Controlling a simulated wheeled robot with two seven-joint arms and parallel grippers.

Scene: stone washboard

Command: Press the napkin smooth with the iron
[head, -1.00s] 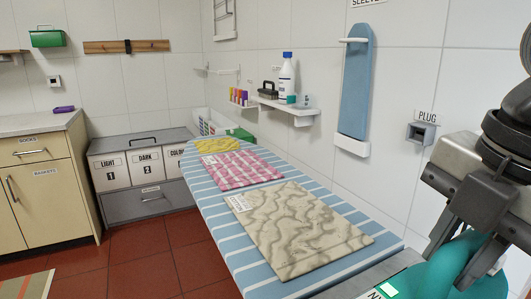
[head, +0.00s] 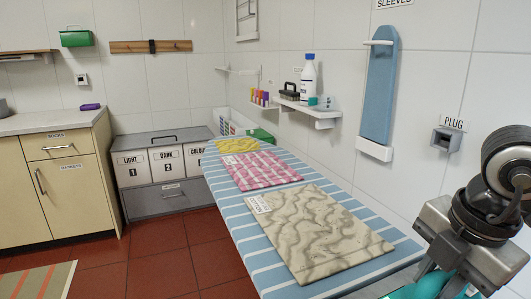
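Three cloths lie on the blue-and-white striped ironing board (head: 255,243). A beige cloth with wavy brown creases (head: 320,235) is nearest, a pink checked cloth (head: 262,172) is in the middle, and a yellow one (head: 232,147) is at the far end. Their small labels are too small to read, so I cannot tell which is the napkin. A teal body, seemingly the iron (head: 432,287), shows partly at the bottom right edge. My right gripper (head: 455,281) is directly over it, apart from the cloths; its fingers are mostly hidden. My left gripper is out of view.
A wall shelf (head: 310,110) with a white bottle (head: 308,82) stands beyond the board's right side. A blue sleeve board (head: 380,85) hangs on the wall, left of a plug socket (head: 446,139). Laundry bins (head: 165,165) stand behind.

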